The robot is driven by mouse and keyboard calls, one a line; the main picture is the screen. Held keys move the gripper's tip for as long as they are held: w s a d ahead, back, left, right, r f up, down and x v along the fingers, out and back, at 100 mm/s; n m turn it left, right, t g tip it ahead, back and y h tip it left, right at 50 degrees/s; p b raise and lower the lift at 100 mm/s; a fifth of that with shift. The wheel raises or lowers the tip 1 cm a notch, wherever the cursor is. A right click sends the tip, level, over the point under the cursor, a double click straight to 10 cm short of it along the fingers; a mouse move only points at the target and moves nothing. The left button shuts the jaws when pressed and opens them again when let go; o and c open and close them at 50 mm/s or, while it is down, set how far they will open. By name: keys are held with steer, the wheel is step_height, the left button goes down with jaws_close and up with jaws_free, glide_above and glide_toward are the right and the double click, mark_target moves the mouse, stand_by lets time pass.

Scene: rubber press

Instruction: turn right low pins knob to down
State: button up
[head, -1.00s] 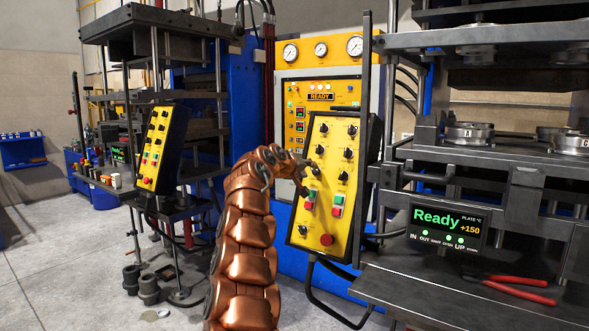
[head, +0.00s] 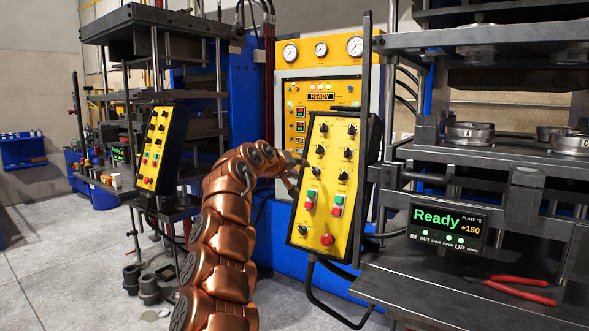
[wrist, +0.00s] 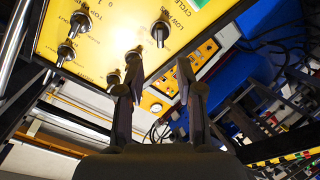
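The right yellow control panel (head: 330,190) stands upright in the head view, with several black knobs and red and green buttons. In the wrist view, a knob (wrist: 160,30) stands beside a label that reads LOW PINS; its pointing direction is hard to tell. My gripper (wrist: 160,92) has its two dark fingers apart, with nothing held between them. In the head view my gripper (head: 291,164) is at the panel's left edge, partly hidden by my arm, beside the lower-left knob (head: 315,171) of the upper group. I cannot tell whether it touches any knob.
A press (head: 480,170) with dark metal shelves stands to the right, its display (head: 447,226) reading Ready. Red-handled pliers (head: 520,290) lie on its lower shelf. A second yellow panel (head: 160,148) stands left. A gauge cabinet (head: 320,75) is behind.

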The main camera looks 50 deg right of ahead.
steer(key=shift+v, duration=1)
steer(key=shift+a, duration=0.1)
